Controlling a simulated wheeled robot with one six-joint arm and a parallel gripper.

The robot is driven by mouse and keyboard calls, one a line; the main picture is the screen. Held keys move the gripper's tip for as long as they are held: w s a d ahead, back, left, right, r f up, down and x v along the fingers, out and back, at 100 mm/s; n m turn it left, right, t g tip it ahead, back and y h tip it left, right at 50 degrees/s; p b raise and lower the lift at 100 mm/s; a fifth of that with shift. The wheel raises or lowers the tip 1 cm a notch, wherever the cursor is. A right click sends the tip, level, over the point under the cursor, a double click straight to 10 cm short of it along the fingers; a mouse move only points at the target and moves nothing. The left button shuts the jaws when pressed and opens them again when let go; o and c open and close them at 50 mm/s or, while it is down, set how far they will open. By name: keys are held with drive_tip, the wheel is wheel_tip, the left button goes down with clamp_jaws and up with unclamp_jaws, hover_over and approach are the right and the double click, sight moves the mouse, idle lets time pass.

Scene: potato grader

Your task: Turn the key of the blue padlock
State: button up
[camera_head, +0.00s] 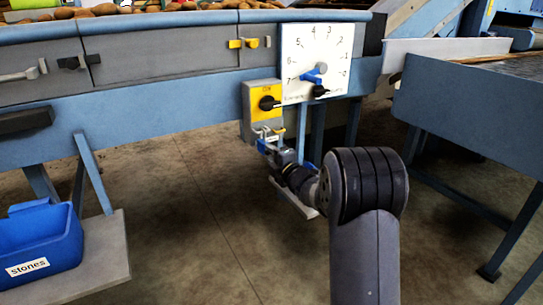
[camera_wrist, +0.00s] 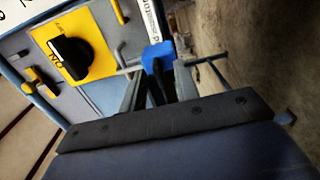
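The blue padlock (camera_wrist: 158,58) hangs beside the grey switch box, seen between my fingers in the wrist view. In the head view a small blue part of it (camera_head: 262,146) shows just below the box. Its key cannot be made out. My gripper (camera_wrist: 159,74) is at the padlock, with one finger on each side of it and a gap between them. It looks open; I cannot tell whether a finger touches the padlock. In the head view my gripper (camera_head: 272,150) is small and partly hidden by its own wrist.
The switch box has a yellow plate (camera_wrist: 75,45) with a black knob (camera_wrist: 70,58). Hooks stick out near the padlock. A white dial panel (camera_head: 318,55) is above right. A blue stones bin (camera_head: 40,240) stands left. A blue-grey table (camera_head: 465,115) stands right.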

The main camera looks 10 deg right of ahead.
drive_tip(key=p+v, duration=0.2)
drive_tip(key=v, duration=0.8)
drive_tip(key=shift+s+p, duration=0.3)
drive_tip(key=shift+s, duration=0.1)
drive_tip(key=shift+w, duration=0.1)
drive_tip(key=b+x, duration=0.2)
drive_tip(key=x, duration=0.8)
drive_tip(key=shift+w, duration=0.3)
drive_tip(key=shift+s, duration=0.1)
